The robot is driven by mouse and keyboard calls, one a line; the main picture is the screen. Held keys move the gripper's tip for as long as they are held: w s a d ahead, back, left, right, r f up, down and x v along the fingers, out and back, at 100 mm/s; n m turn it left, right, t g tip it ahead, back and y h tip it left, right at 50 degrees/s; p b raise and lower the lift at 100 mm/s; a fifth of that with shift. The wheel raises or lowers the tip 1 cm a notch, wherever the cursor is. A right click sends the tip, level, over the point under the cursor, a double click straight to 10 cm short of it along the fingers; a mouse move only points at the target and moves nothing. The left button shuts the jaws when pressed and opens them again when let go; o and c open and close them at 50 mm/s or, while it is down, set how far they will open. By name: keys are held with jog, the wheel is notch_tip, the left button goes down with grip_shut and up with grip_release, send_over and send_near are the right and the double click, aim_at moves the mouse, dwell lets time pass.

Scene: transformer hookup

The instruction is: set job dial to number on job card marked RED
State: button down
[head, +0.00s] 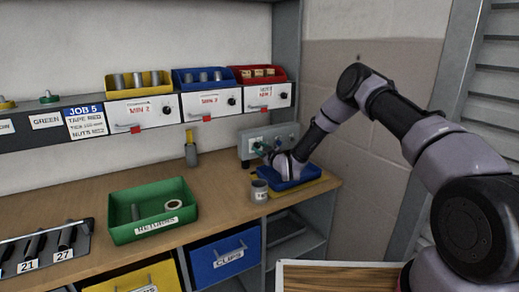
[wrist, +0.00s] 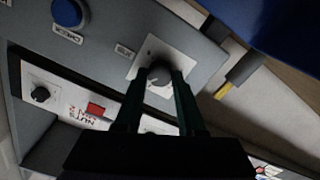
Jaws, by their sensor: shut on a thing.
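The grey control box (head: 248,150) stands at the back right of the bench, against the wall. My gripper (head: 264,149) reaches its front from the right. In the wrist view my gripper (wrist: 160,76) has its two dark fingers on either side of a grey round knob (wrist: 159,72), the dial, on a pale square plate, and is shut on it. The dial's pointer and numbers cannot be read.
A blue button (wrist: 67,12) is on the same box. Below the gripper are a blue tray (head: 296,182) and a grey can (head: 259,191). White drawers (head: 205,103) carry yellow, blue and red bins. A green returns bin (head: 118,226) stands mid-bench. The wall is close on the right.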

jog(key=m, duration=0.4)
jog(key=shift+d, duration=0.1)
jog(key=shift+f+m, duration=0.1)
jog(key=shift+m, duration=1.6)
jog(key=c, duration=0.5)
grip_release()
notch_tip(320, 180, up, 10)
